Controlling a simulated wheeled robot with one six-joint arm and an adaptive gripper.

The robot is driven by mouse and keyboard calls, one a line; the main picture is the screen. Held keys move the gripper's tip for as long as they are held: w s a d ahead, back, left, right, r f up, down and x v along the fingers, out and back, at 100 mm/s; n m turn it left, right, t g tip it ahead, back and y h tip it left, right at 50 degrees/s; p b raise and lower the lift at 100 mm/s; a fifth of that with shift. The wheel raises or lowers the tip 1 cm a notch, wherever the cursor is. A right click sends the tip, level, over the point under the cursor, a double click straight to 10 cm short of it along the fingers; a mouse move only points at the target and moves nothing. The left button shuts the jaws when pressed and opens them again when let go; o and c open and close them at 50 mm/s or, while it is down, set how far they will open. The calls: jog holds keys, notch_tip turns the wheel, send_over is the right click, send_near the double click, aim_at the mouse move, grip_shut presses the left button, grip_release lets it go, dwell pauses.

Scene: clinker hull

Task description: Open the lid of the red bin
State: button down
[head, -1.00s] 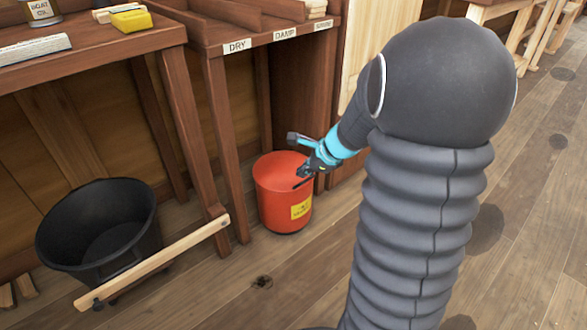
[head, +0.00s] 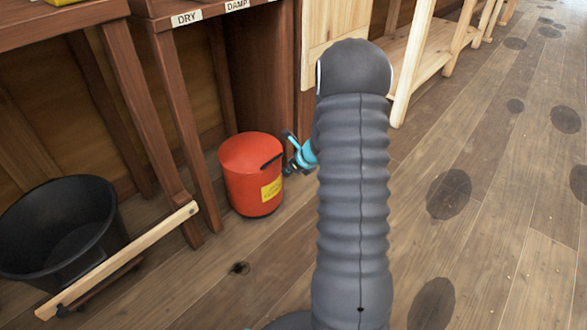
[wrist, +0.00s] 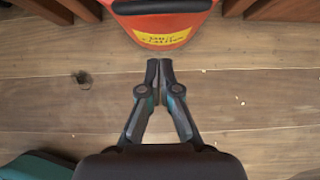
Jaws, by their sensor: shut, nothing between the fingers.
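The red bin (head: 248,190) stands on the plank floor under the bench, with a yellow label on its front. Its red lid (head: 247,150) lies flat on top and looks closed. A dark handle (head: 271,161) shows at the lid's right side. My gripper (head: 287,171) is just right of the bin, partly hidden by my arm. In the wrist view my gripper (wrist: 158,66) is shut and empty over the floor.
A black tub (head: 65,235) stands at the left, with a pale wooden bar (head: 120,262) across its front. Dark bench legs (head: 185,140) stand behind and left of the bin. Pale wooden furniture (head: 425,70) is at the back. The floor at right is clear.

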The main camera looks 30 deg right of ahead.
aim_at(273, 167)
jog(key=shift+w+a+r+p, duration=0.1)
jog(key=shift+w+a+r, duration=0.15)
jog(key=shift+w, duration=0.35)
jog(key=shift+w+a+r+p, duration=0.1)
jog(key=shift+w+a+p, duration=0.1)
jog(key=shift+w, duration=0.45)
jog(key=shift+w+a+r+p, duration=0.1)
jog(key=shift+w+a+r, duration=0.15)
jog(key=shift+w, duration=0.35)
